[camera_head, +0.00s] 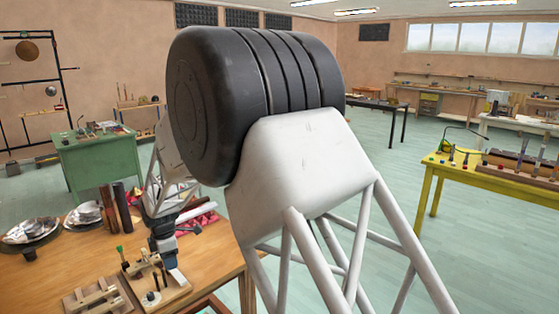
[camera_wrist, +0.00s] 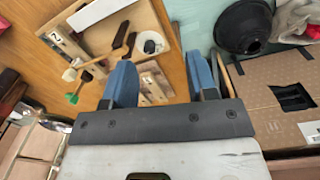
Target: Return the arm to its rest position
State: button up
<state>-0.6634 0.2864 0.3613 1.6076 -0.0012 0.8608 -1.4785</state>
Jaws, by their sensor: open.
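My arm fills the middle of the head view, raised and bent, and reaches down over the wooden table (camera_head: 225,258). My gripper (camera_head: 171,262) hangs low above the table, near a wooden board with upright pegs (camera_head: 176,291). In the wrist view my gripper (camera_wrist: 162,72) shows two blue fingers set wide apart, with nothing held between them. Below them lies a light wooden board (camera_wrist: 168,22) carrying a white cup-like piece (camera_wrist: 152,42) and a mallet-like wooden piece (camera_wrist: 117,50). The exact height of the fingertips above the board is hard to tell.
Metal bowls (camera_head: 30,230) and dark upright cylinders (camera_head: 121,207) stand farther back on the table. A cardboard box (camera_wrist: 288,112) and a black cone-shaped piece (camera_wrist: 243,25) lie at the right in the wrist view. A green table (camera_head: 98,160) and a yellow table (camera_head: 492,178) stand apart.

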jog(key=s+d+r+m, duration=0.35)
jog(key=d+r, duration=0.25)
jog(key=d, duration=0.5)
jog(key=s+d+r+m+t, duration=0.1)
jog(key=s+d+r+m, duration=0.25)
jog(key=d+r, duration=0.45)
jog(key=s+d+r+m, duration=0.3)
jog(key=d+r+m, duration=0.1)
jog(key=d, duration=0.9)
jog(key=s+d+m, duration=0.7)
jog(key=s+d, duration=0.3)
jog(key=s, duration=0.4)
jog(key=s+d+m+t, duration=0.1)
jog(key=s+d+m, duration=0.5)
jog(key=s+d, duration=0.5)
jog(key=s, duration=0.3)
jog(key=shift+r+m, duration=0.25)
jog(key=shift+m, duration=0.15)
jog(key=shift+d, duration=0.1)
